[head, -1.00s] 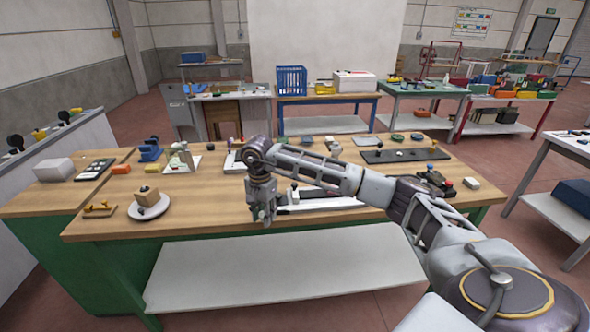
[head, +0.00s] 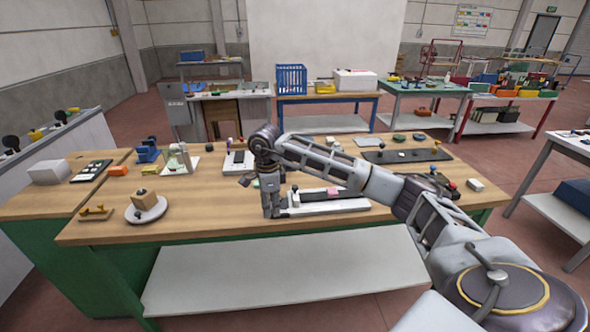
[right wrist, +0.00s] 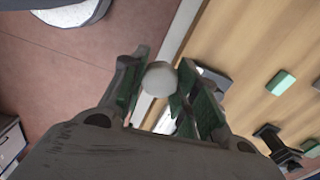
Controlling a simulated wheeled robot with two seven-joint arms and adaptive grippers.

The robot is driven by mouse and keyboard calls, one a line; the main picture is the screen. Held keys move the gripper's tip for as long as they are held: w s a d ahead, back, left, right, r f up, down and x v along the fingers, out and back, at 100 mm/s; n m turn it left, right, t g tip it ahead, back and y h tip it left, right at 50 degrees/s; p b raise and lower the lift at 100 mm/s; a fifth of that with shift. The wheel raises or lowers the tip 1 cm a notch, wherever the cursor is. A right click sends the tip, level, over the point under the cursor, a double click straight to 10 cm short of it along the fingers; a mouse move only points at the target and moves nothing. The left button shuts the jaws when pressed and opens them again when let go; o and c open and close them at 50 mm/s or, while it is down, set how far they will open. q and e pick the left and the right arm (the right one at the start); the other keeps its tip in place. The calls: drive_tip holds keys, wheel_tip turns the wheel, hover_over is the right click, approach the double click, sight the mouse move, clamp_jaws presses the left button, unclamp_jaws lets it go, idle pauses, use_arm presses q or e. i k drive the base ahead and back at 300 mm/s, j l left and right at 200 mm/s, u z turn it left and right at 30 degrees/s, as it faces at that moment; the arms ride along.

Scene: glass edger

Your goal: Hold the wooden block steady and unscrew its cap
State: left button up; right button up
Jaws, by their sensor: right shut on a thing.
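The wooden block (head: 145,198) is a small tan cube on a round pale plate (head: 158,213) at the front left of the bench. A dark round spot or knob shows at the plate's left front; I cannot tell whether it is a cap. My right gripper (head: 272,213) points down at the bench's front edge, well to the right of the block. In the right wrist view, its fingers (right wrist: 160,95) are shut on a pale round thing (right wrist: 160,78); I cannot tell if this is the cap. My left gripper is out of view.
A small board with a yellow handle (head: 97,211) lies left of the plate. A blue device (head: 147,151) and an orange block (head: 118,169) stand behind. Bench between plate and gripper is clear.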

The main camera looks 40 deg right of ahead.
sight(144, 199)
drive_tip(key=i+l, duration=1)
drive_tip(key=i, duration=0.25)
